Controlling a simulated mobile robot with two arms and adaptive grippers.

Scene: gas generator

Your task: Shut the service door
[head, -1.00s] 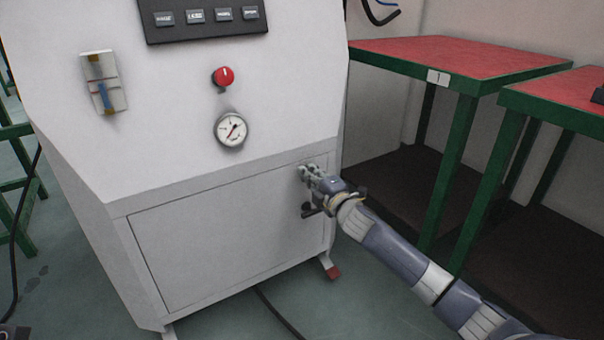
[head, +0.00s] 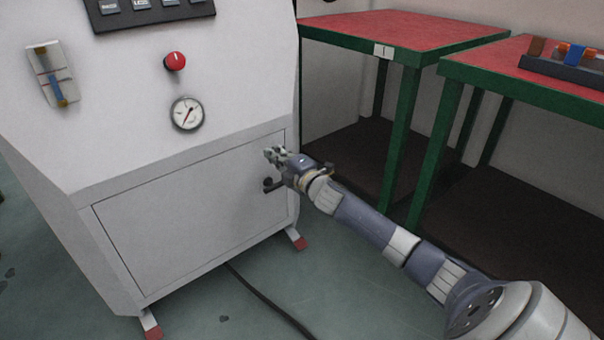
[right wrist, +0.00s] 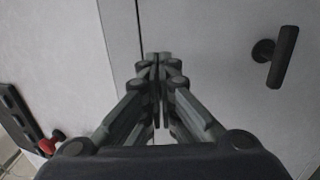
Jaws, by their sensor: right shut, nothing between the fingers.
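The service door (head: 185,215) is the pale lower front panel of the white generator cabinet. It looks flush with its frame, with a thin dark seam around it. Its black handle (head: 270,185) is near the right edge, and the handle also shows at right in the right wrist view (right wrist: 283,57). My right gripper (head: 272,153) is shut and empty, at the door's upper right, just above the handle. In the right wrist view its fingertips (right wrist: 155,58) meet in front of the panel near a seam. I cannot tell whether they touch it. My left gripper is out of view.
A red knob (head: 175,61) and a gauge (head: 187,113) sit above the door. Green tables with red tops (head: 400,32) stand close on the right. A black cable (head: 262,298) runs across the floor from under the cabinet. The floor in front is otherwise mostly clear.

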